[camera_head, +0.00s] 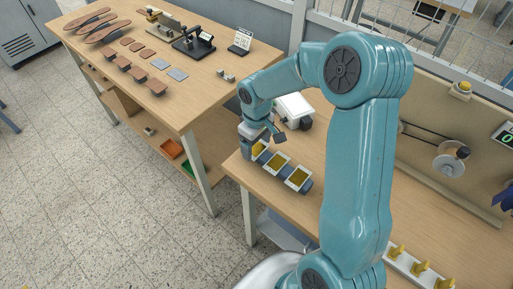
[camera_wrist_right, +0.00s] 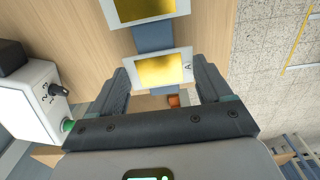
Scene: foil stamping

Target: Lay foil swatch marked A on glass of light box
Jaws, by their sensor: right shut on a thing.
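Foil swatch A, a gold sheet in a white frame with the letter A at its edge (camera_wrist_right: 160,71), lies between the fingers of my right gripper in the right wrist view. My right gripper (camera_head: 263,143) is shut on it, at the far end of the row of swatches on the bench; in the head view the swatch is partly hidden by the gripper (camera_head: 259,150). The swatch still sits at its blue-grey rest, as far as I can tell. The white light box (camera_head: 294,107) stands just behind the gripper, partly hidden by my arm. My left gripper is not in view.
Two more gold swatches, a middle one (camera_head: 276,163) and a near one (camera_head: 298,178), lie in the same row. A white box with knobs (camera_wrist_right: 36,103) stands close to the left finger in the wrist view. Another table (camera_head: 215,90) with leather pieces is at the left.

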